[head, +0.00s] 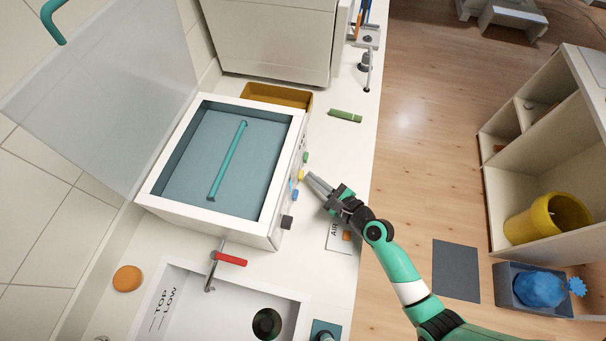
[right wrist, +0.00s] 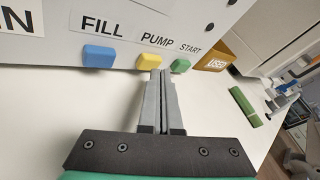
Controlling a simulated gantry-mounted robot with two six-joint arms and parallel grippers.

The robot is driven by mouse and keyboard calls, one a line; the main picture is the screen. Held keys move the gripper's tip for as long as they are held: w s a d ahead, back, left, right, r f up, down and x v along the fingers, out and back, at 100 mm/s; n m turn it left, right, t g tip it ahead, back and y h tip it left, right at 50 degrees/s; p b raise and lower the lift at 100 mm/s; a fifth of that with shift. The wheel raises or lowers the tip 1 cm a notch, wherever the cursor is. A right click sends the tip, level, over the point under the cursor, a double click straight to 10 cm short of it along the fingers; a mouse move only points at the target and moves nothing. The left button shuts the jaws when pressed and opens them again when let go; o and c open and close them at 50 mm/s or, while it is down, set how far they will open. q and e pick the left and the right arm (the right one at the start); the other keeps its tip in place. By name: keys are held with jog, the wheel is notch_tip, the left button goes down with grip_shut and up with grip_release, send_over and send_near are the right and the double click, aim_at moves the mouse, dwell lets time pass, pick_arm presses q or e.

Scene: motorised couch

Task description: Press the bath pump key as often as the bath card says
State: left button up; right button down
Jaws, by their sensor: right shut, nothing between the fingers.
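The bath (head: 213,160) is a white box with a blue-grey basin and a teal bar lying across it. On its front are a blue FILL key (right wrist: 98,56), a yellow PUMP key (right wrist: 149,61) and a green START key (right wrist: 180,65). The yellow key also shows in the head view (head: 301,175). My right gripper (head: 310,177) is shut and empty, its tips right at the yellow key's lower edge in the right wrist view (right wrist: 160,73). I cannot tell whether they touch it. No readable bath card shows. My left gripper is not in view.
A clear lid (head: 105,90) stands raised behind the bath. A card marked AIR (head: 338,238), partly covered by my arm, lies on the counter. A green block (head: 345,115) and an ochre tray (head: 277,96) are further back. A red-handled tap (head: 230,259) stands by the sink.

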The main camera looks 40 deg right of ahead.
jog(key=shift+w+a, duration=0.3)
jog(key=shift+w, duration=0.05)
dwell(0.4)
dwell(0.3)
jog(key=shift+s+d, duration=0.55)
jog(key=shift+s, duration=0.1)
jog(key=shift+s+d+b, duration=0.5)
jog(key=shift+s+d, duration=1.1)
jog(key=shift+s, duration=0.3)
dwell(1.3)
